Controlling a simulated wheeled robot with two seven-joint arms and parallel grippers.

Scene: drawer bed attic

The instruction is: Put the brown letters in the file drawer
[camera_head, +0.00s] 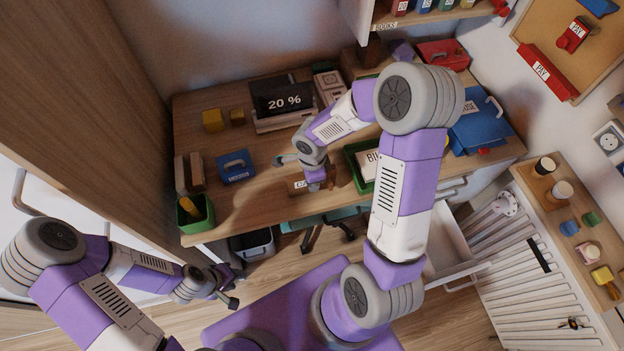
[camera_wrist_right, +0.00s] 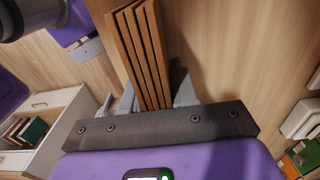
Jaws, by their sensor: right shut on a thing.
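The brown letters (camera_wrist_right: 142,50) stand as several thin brown slabs between the fingers of my right gripper (camera_wrist_right: 155,95) in the right wrist view. My right gripper (camera_head: 315,182) is shut on them, low over the front part of the desk in the head view. The file drawer (camera_wrist_right: 45,130) is pulled open, with red and green files inside, at left in the wrist view. In the head view the open white drawer (camera_head: 452,250) is right of my right arm, which partly hides it. My left gripper (camera_head: 229,287) is open and empty, in front of the desk.
The wooden desk (camera_head: 258,135) carries a screen (camera_head: 284,98), a blue stamp-like block (camera_head: 235,167), a green pen box (camera_head: 195,213), a green tray (camera_head: 356,150) and a blue box (camera_head: 480,128). A white radiator (camera_head: 530,285) stands at the right. The desk's left middle is mostly clear.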

